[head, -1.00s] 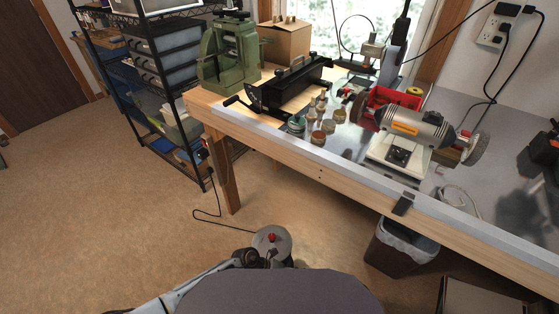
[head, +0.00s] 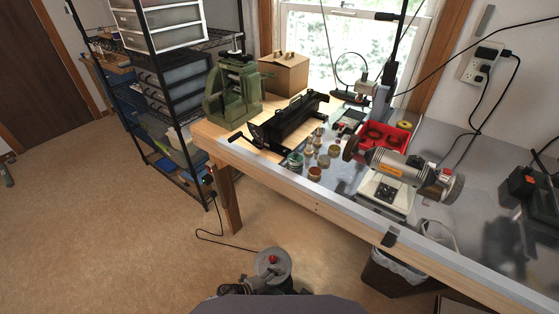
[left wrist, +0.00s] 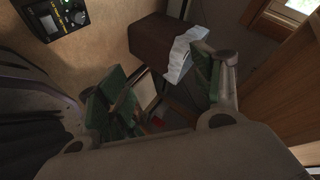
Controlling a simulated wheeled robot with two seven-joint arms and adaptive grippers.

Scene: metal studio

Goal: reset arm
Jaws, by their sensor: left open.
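My left gripper (head: 264,286) shows at the bottom middle of the head view, low over the floor and partly cut off by my own body. In the left wrist view its two fingers (left wrist: 160,88) with green pads stand wide apart, with nothing held between them. My right arm and right gripper are in neither view now.
A workbench (head: 330,208) carries a grinder (head: 395,165), green press (head: 232,95) and small jars. A lined bin (left wrist: 150,42) stands under it. Floor at left is clear (head: 110,220).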

